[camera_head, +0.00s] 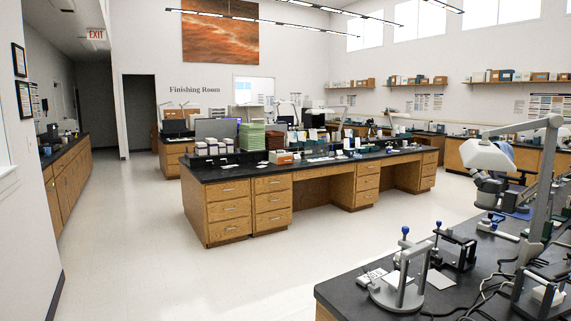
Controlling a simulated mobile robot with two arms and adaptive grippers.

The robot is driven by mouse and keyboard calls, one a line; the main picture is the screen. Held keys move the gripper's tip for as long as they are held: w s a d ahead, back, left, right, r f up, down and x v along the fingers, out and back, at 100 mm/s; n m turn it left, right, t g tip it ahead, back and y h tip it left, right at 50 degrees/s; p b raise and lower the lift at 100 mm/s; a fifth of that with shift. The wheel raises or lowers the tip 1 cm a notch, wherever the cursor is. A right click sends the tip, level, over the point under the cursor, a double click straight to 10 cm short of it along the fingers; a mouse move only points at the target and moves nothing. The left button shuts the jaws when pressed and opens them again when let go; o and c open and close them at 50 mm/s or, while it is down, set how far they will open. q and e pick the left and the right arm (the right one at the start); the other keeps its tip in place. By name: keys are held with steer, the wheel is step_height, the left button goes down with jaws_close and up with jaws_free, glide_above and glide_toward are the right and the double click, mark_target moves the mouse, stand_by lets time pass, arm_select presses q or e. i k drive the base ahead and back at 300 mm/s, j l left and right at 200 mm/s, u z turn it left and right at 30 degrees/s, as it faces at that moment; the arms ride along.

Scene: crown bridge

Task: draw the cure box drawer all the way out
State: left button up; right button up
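No thing in the camera_head view can be told for certain as the cure box or its drawer. A small orange-and-white box (281,157) sits near the front edge of the central island's black top (225,175); at this size I cannot tell whether it has a drawer. Neither of my grippers is in view.
The wooden island has closed drawers (229,209) at its near end. A bench (345,291) at lower right holds a grey stand (401,283), a black clamp frame (455,247), a microscope (490,175) and cables. The pale floor (140,235) left of the island is clear.

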mark_target(284, 159)
steer(key=i+j+u, duration=0.15)
steer(key=i+u, duration=0.3)
steer(key=i, duration=0.55)
steer(key=i+l+u, duration=0.2)
steer(key=i+u, duration=0.3)
steer(key=i, duration=0.45)
steer(key=i+z, duration=0.2)
steer(key=i, duration=0.3)
steer(key=i+z, duration=0.15)
steer(key=i, duration=0.3)
steer(key=i+j+z, duration=0.2)
steer(key=i, duration=0.3)
steer(key=i+j+z, duration=0.15)
steer(key=i, duration=0.3)
steer(key=i+l+z, duration=0.35)
steer(key=i, duration=0.8)
steer(key=i+j+z, duration=0.2)
steer(key=i+z, duration=0.2)
steer(key=i, duration=0.75)
